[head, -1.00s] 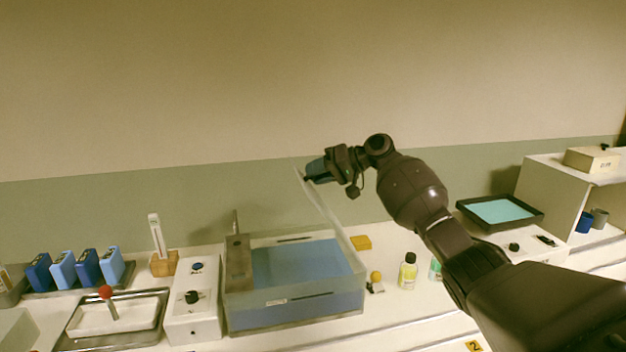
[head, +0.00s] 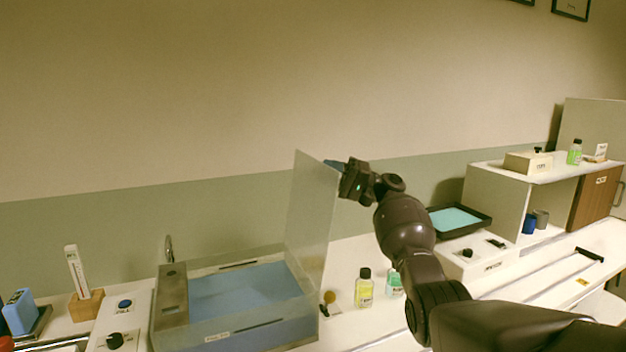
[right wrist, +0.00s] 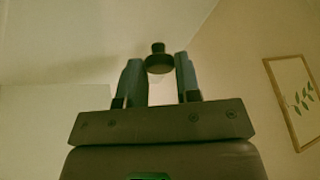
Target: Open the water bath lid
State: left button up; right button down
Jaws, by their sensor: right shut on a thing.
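The water bath (head: 235,330) is a clear-walled tank of blue water (head: 240,290) with a grey control unit at its left end. Its translucent lid (head: 308,215) stands steeply raised along the bath's right side, so the bath is uncovered. My right gripper (head: 336,166) is at the lid's upper right edge, on the side away from the water. In the right wrist view, my right gripper (right wrist: 158,72) is shut on the lid's dark knob (right wrist: 159,60), which sits between the two fingertips. My left gripper is not in view.
Right of the bath stand a yellow-green bottle (head: 364,290), a green-labelled bottle (head: 394,284) and a small amber-topped item (head: 329,302). A teal-topped tray (head: 456,218) and a white shelf unit (head: 497,203) are farther right. A thermometer in a wooden block (head: 86,304) stands left.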

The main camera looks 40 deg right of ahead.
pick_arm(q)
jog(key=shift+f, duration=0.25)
pick_arm(e)
jog(key=shift+s+d+f, duration=0.15)
jog(key=shift+d+f, duration=0.1)
jog(key=shift+d, duration=0.25)
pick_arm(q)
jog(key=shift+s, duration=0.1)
pick_arm(e)
jog(key=c, duration=1.2)
grip_release()
jog(key=o, duration=0.4)
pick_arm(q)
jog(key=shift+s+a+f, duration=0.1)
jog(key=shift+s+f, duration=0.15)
pick_arm(e)
jog(key=shift+r, duration=0.1)
jog(key=shift+t, duration=0.3)
